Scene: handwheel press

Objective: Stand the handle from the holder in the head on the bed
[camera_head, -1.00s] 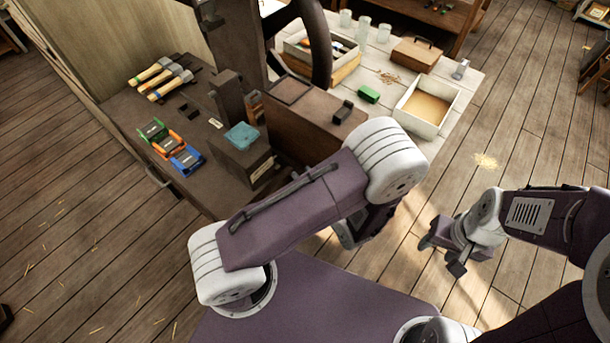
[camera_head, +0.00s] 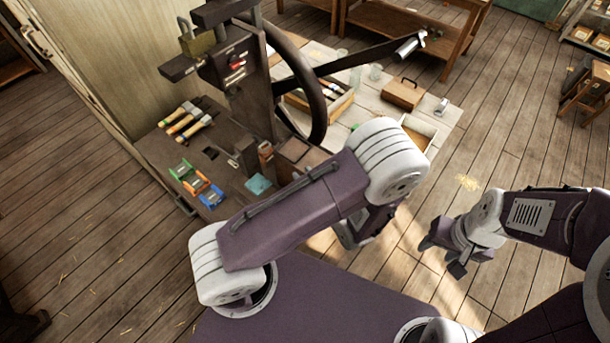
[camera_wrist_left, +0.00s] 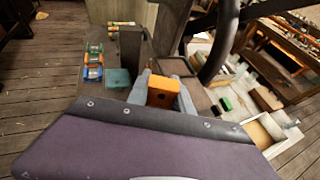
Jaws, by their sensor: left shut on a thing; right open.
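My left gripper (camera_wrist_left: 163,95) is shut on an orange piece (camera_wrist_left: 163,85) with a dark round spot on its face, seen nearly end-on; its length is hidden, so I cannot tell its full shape. In the head view my own left arm hides this gripper. A teal block (camera_head: 258,184) sits on the front of the press bed; it also shows in the left wrist view (camera_wrist_left: 118,78), left of the fingers and apart from them. I cannot make out the head or the holder for certain. My right gripper (camera_head: 442,258) is open and empty over the floor at the right.
The press column (camera_head: 248,95) and handwheel (camera_head: 312,85) rise behind the bed. Several striped sticks (camera_head: 186,118) and green, orange and blue pieces (camera_head: 197,184) lie at its left. A pale table (camera_head: 378,98) with boxes stands right.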

